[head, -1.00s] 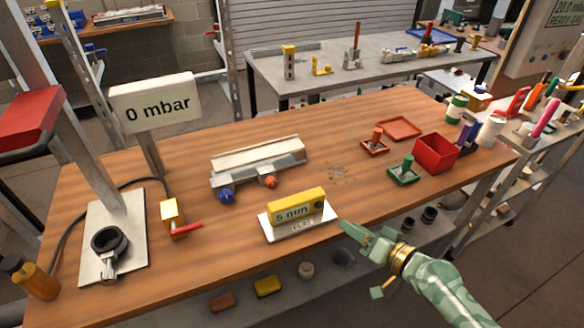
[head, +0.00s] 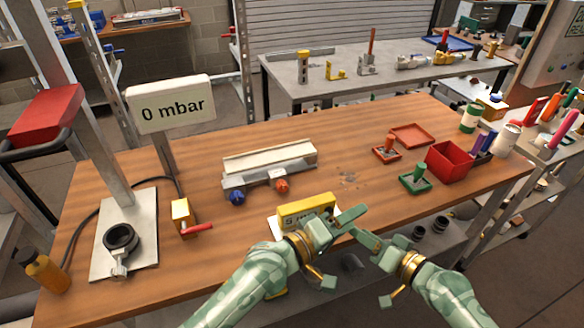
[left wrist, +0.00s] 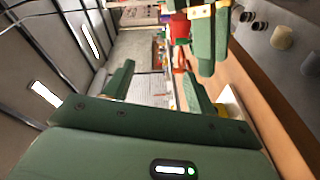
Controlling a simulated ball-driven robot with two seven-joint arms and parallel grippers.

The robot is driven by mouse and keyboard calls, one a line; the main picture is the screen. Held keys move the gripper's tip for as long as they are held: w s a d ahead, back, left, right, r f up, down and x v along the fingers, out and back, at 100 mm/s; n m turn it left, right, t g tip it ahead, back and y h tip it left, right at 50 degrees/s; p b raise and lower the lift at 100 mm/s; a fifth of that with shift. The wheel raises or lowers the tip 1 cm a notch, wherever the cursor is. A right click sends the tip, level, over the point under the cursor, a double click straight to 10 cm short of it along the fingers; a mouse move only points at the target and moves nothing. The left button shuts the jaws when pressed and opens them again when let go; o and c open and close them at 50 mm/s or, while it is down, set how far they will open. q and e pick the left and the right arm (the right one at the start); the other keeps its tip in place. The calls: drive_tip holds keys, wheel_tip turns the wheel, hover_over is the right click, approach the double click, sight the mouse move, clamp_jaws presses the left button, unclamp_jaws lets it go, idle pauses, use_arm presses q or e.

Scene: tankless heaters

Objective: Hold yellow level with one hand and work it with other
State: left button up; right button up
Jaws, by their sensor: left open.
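My right gripper (head: 372,240) is just right of the left one, off the table's front edge. Its finger gap is not clear. I cannot tell whether either gripper touches the level.
A grey fixture (head: 268,167) with blue and orange knobs lies behind the level. A "0 mbar" sign (head: 170,104) and a red-handled valve (head: 184,217) stand left. A green tray (head: 415,183) and a red bin (head: 449,161) are at right. The wood between is mostly clear.

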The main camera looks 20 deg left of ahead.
use_arm(q)
drive_tip(key=w+d+r+m+g+h, duration=0.1)
drive_tip(key=w+d+r+m+g, duration=0.2)
drive_tip(key=w+r+m+g, duration=0.55)
drive_tip(key=m+g+y, duration=0.5)
drive_tip(key=m+y, duration=0.4)
drive_tip(key=y, duration=0.3)
hover_over(292, 207)
wheel_tip(292, 207, down, 2)
drive_tip(key=shift+y, duration=0.3)
wheel_tip(292, 207, down, 16)
drive_tip(key=shift+f, duration=0.15)
drive_tip(key=c, duration=1.2)
drive_tip(key=shift+o, duration=0.2)
use_arm(e)
clamp_jaws()
